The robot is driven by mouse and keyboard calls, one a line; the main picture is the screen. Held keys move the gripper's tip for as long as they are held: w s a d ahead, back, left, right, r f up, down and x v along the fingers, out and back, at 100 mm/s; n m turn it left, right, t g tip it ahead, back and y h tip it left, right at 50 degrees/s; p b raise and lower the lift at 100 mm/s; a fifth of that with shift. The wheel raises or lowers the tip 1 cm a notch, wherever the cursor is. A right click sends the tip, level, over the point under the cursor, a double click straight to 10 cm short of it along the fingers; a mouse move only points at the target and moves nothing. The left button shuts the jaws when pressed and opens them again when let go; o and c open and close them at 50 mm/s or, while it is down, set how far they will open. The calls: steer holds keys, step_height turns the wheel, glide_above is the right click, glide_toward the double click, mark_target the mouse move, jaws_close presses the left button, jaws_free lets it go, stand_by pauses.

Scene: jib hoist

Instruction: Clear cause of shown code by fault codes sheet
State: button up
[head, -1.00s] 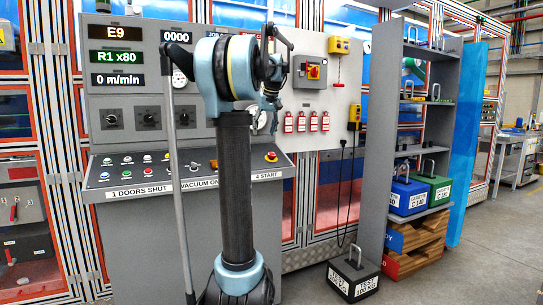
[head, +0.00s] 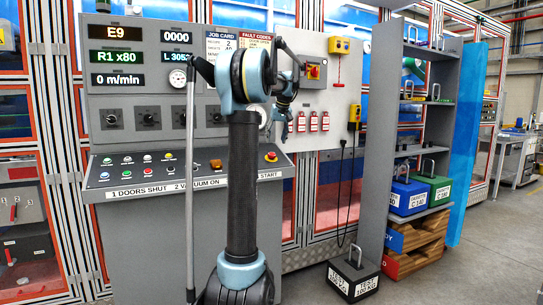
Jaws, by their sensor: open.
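The console's top left display (head: 116,32) reads E9. The fault codes sheet (head: 258,39) is on the console's upper right; its lower part is hidden by my arm and its lines are too small to read. The job card (head: 221,45) is to its left, also partly covered. My gripper (head: 285,128) hangs pointing down in front of the wall panel, apart from anything I can make out, and looks empty. It is small and dark in this view.
Buttons line the console desk (head: 190,186). A test weight (head: 353,278) stands on the floor.

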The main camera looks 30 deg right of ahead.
mark_target(272, 154)
steer(key=x, duration=0.9)
steer(key=c, duration=1.1)
